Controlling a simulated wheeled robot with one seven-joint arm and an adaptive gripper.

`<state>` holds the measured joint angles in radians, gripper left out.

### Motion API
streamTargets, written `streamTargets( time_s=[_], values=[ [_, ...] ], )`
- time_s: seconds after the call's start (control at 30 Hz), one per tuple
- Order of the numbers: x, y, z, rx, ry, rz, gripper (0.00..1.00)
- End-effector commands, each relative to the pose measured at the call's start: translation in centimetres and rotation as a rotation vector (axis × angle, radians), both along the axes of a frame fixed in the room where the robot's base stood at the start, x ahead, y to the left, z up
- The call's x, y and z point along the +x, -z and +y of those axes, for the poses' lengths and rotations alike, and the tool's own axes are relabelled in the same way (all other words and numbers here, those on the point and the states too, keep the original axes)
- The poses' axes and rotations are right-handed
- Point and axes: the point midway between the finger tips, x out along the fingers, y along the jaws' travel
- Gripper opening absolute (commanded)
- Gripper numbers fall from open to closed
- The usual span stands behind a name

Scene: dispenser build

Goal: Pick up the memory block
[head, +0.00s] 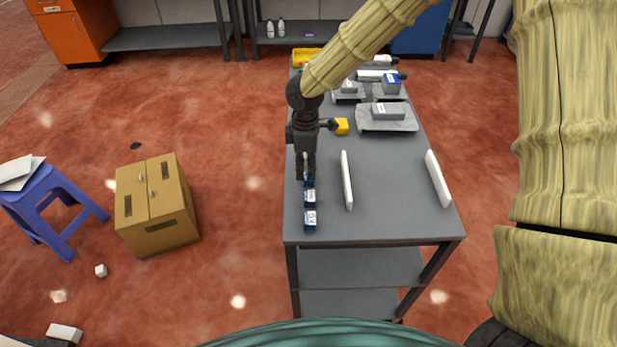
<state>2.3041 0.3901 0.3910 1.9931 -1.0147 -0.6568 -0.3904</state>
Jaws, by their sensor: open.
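My gripper (305,176) points down over the left side of the grey table (390,205), at the far end of a row of small dark blue blocks. The nearest blue block (310,220) has a white label on top and stands close to the table's front left corner. Another blue block (310,197) sits just behind it. A further blue piece is partly hidden under my gripper. I cannot tell for sure which one is the memory block. My gripper is open; its fingertips are small and dark here, and I cannot tell whether they touch a block.
Two white upright panels stand on the table, one in the middle (347,180) and one at the right (438,179). A yellow block (342,126) lies behind my gripper. Grey trays (407,123) with parts fill the back. A cardboard box (157,205) stands on the floor left.

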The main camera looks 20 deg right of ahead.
Motion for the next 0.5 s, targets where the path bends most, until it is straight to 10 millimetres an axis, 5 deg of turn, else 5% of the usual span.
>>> streamTargets(
  time_s=[0.5],
  values=[
    [0.0,4.3,-0.8,0.001,-0.002,0.002,0.48]
  ],
)
